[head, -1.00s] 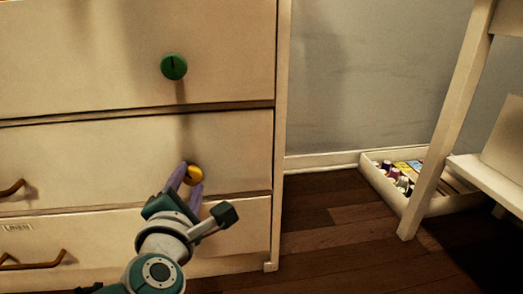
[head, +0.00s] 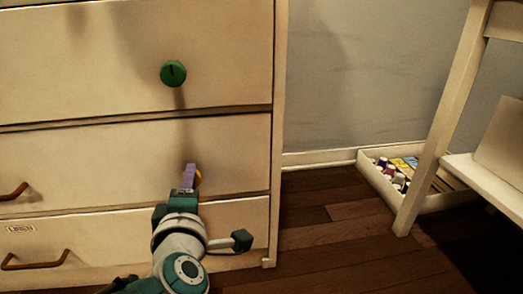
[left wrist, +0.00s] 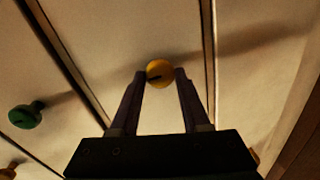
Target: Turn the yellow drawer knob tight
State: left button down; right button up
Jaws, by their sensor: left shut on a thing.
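The yellow knob (head: 199,177) is on the middle drawer (head: 110,160) of the cream dresser. In the head view it is mostly hidden behind the purple fingers of my left gripper (head: 191,174). In the left wrist view the round yellow knob (left wrist: 159,72), with a dark slot mark, sits between the tips of the left gripper (left wrist: 160,78). One finger is on each side, shut on it. My right gripper is in neither view.
A green knob (head: 173,73) is on the drawer above. Brown handles (head: 36,261) stick out at left. A tray (head: 438,202) of small items lies on the wooden floor at right, behind a white furniture leg (head: 437,130).

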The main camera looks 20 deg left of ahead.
pick_arm(q)
jog(key=shift+f, duration=0.1)
dwell(0.3)
jog(key=shift+c, duration=2)
grip_release()
jog(key=p+v, duration=0.4)
jog(key=v, duration=0.6)
jog(key=shift+p, duration=0.4)
